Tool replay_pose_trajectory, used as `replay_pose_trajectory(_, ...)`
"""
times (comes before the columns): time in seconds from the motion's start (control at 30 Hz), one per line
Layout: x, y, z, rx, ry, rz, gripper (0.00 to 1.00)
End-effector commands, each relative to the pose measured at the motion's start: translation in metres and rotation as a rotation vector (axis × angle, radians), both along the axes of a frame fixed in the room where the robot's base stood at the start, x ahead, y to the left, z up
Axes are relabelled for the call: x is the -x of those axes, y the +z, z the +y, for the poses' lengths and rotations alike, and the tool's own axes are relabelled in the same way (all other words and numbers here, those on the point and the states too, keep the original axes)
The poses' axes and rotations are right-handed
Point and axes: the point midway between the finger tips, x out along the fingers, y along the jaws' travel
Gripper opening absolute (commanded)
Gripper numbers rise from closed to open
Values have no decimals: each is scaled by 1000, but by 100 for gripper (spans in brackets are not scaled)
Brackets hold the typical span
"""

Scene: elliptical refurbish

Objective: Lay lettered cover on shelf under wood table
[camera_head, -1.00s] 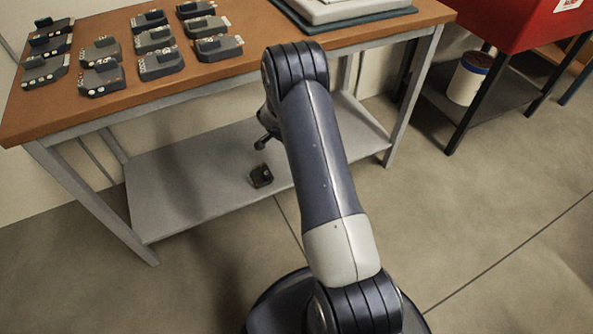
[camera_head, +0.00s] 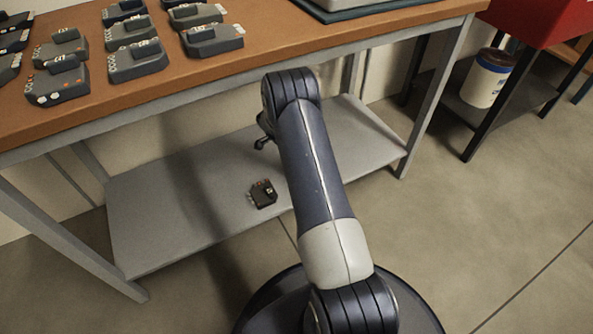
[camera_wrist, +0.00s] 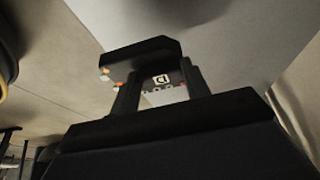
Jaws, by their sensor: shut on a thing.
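In the wrist view my gripper (camera_wrist: 157,92) is shut on a dark lettered cover (camera_wrist: 161,79), whose pale label, orange dots and white buttons show between and beside the fingers. In the head view my arm hides most of the gripper. The grey shelf (camera_head: 165,215) spans under the wood table (camera_head: 262,62). A small dark piece (camera_head: 262,194) with red and pale marks shows over the shelf, near its front edge. I cannot tell whether it is the held cover or whether it touches the shelf.
Several similar dark lettered units (camera_head: 136,61) stand on the tabletop at the left. A grey item on a dark mat (camera_head: 345,12) lies at the back. Table legs (camera_head: 437,95) bound the shelf. A red cabinet (camera_head: 540,18) and a white tub (camera_head: 487,80) stand right. Most of the shelf is bare.

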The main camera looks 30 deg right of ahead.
Motion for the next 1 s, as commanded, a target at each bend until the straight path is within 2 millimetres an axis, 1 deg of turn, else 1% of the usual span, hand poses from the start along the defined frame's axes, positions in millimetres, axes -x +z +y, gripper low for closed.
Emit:
replay_pose_trajectory(0.03,1,-16,0,0,0,3,0)
replay_pose_trajectory(0.1,0,-29,0,0,0,1,0)
replay_pose_trajectory(0.27,0,-43,0,-1,0,0,0)
replay_pose_trajectory(0.47,0,-71,0,0,1,0,0)
replay_pose_trajectory(0.53,0,-75,0,0,0,0,0)
replay_pose_trajectory(0.73,0,-73,0,0,0,-1,0)
replay_pose_trajectory(0.9,0,-77,0,0,0,-1,0)
replay_pose_trajectory(0.93,0,-76,0,0,0,-1,47)
replay_pose_trajectory(1.0,0,-75,0,0,0,0,52)
